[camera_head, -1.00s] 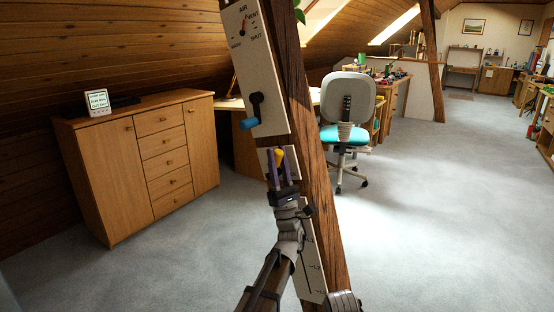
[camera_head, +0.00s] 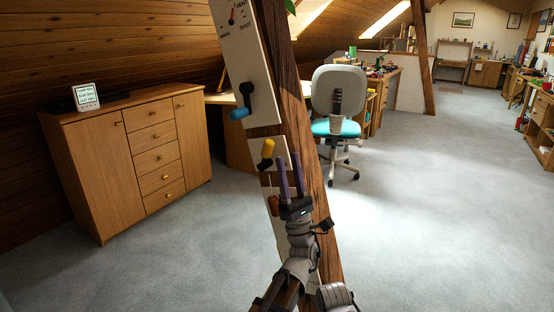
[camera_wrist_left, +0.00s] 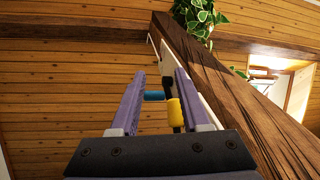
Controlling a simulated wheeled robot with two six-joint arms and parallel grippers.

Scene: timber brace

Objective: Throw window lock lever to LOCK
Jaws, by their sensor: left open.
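A lever with a yellow knob (camera_head: 267,148) sits on a small pale plate (camera_head: 281,152) on the sloping timber brace (camera_head: 285,90). I cannot read a lock label on this plate. My left gripper (camera_head: 289,160) is open, its purple fingers pointing up just right of the yellow knob, with nothing between them in the head view. In the left wrist view, the yellow knob (camera_wrist_left: 175,113) shows near the right finger and a blue handle (camera_wrist_left: 154,96) shows farther off between the fingers. Contact cannot be judged. My right gripper is out of view.
A larger pale panel (camera_head: 236,55) above carries a dial and a blue-handled lever (camera_head: 240,113). Another pale panel is partly hidden behind my left arm. A wooden cabinet (camera_head: 130,160) stands left and an office chair (camera_head: 338,95) behind. Floor to the right is clear.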

